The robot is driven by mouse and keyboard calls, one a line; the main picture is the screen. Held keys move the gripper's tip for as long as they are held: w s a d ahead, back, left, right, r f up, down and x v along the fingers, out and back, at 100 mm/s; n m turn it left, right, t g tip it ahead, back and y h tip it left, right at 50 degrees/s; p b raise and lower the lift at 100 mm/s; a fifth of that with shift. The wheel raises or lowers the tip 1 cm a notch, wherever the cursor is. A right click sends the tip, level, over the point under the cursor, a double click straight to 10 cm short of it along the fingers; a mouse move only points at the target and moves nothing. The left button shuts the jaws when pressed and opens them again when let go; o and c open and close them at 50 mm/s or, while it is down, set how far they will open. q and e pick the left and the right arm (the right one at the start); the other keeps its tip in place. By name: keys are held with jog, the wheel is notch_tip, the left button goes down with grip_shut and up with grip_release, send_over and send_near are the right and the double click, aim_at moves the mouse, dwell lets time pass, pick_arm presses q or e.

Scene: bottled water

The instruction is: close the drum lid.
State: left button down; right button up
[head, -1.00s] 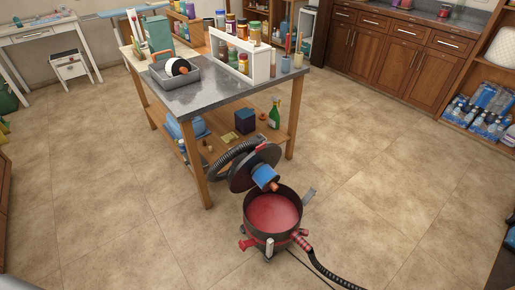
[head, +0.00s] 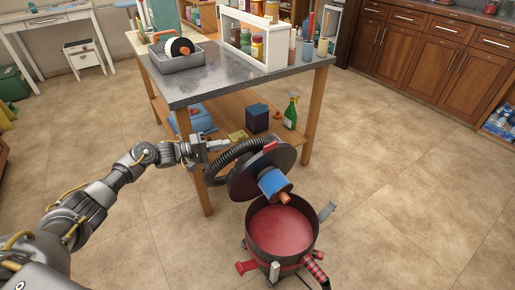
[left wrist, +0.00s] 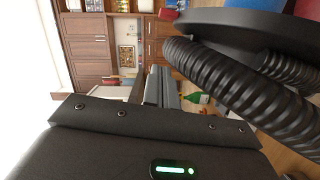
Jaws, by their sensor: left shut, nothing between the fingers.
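The drum (head: 254,238) is a dark-rimmed vacuum drum with a red inside, standing open on the floor. Its lid (head: 243,186), a dark disc with a blue and orange part on its underside, is tilted up at the drum's back left. The lid also shows at the top of the left wrist view (left wrist: 225,22). A black ribbed hose (head: 222,158) arches beside the lid, and fills the right of the left wrist view (left wrist: 215,82). My left gripper (head: 224,144) is shut and empty, just left of the hose and lid. My right gripper is out of view.
A workbench (head: 190,92) with a metal top and a lower shelf stands right behind the lid. A green spray bottle (head: 291,112) and a dark blue box (head: 257,119) are on the shelf. The floor right of the drum is clear.

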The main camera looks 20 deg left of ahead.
pick_arm(q)
jog(key=shift+r, duration=0.15)
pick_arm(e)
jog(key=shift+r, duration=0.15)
pick_arm(q)
jog(key=b, duration=0.1)
send_over(254, 146)
jog(key=s, duration=0.2)
jog(key=shift+s+a+f, duration=0.1)
jog(key=shift+a+f, duration=0.15)
jog(key=shift+a, duration=0.15)
jog(key=shift+s+d+f, duration=0.2)
jog(key=shift+s+d, duration=0.6)
jog(key=shift+s, duration=0.05)
jog(key=shift+s+d+f, duration=0.15)
jog(key=shift+s+d, duration=0.3)
jog(key=shift+d, duration=0.15)
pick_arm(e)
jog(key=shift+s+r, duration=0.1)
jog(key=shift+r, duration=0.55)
pick_arm(q)
jog(key=shift+p, duration=0.3)
